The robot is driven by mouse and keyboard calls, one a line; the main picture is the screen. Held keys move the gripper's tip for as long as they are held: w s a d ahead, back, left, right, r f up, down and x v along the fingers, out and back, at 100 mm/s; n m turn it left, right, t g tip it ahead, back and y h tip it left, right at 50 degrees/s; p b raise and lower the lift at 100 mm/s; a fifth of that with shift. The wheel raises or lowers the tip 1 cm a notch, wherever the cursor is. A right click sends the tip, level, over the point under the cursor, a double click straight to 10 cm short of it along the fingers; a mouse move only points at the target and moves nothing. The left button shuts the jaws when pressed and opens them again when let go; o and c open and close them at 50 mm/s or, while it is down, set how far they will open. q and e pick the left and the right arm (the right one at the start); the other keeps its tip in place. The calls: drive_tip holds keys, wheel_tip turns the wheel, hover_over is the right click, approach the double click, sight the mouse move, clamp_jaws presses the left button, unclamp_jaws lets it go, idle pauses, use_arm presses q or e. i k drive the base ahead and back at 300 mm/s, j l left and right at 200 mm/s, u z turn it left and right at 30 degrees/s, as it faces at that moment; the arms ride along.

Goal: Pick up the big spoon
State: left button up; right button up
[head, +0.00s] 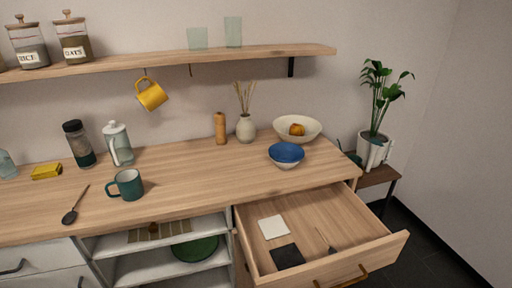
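A large spoon with a dark bowl and thin brown handle (71,214) lies on the wooden counter at the left, near the front edge. Its bowl points towards the front and its handle towards the back. A smaller, thin utensil with a dark end (332,249) lies in the open drawer; it looks like a small spoon, but I cannot tell for sure. Neither of my grippers is in view.
A green mug (128,186) stands right of the large spoon. A yellow block (46,171) and dark jar (78,144) are behind it. The drawer (388,246) sticks out at the right. The counter's middle (200,180) is clear.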

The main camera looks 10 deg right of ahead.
sight(70, 216)
drive_tip(key=z, duration=0.95)
drive_tip(key=u, duration=0.55)
drive_tip(key=j+u, duration=0.1)
drive_tip(key=u, duration=0.25)
drive_tip(key=j+u, duration=0.15)
drive_tip(key=u, duration=0.55)
drive_tip(key=i+j, duration=0.3)
drive_tip(key=j, duration=0.15)
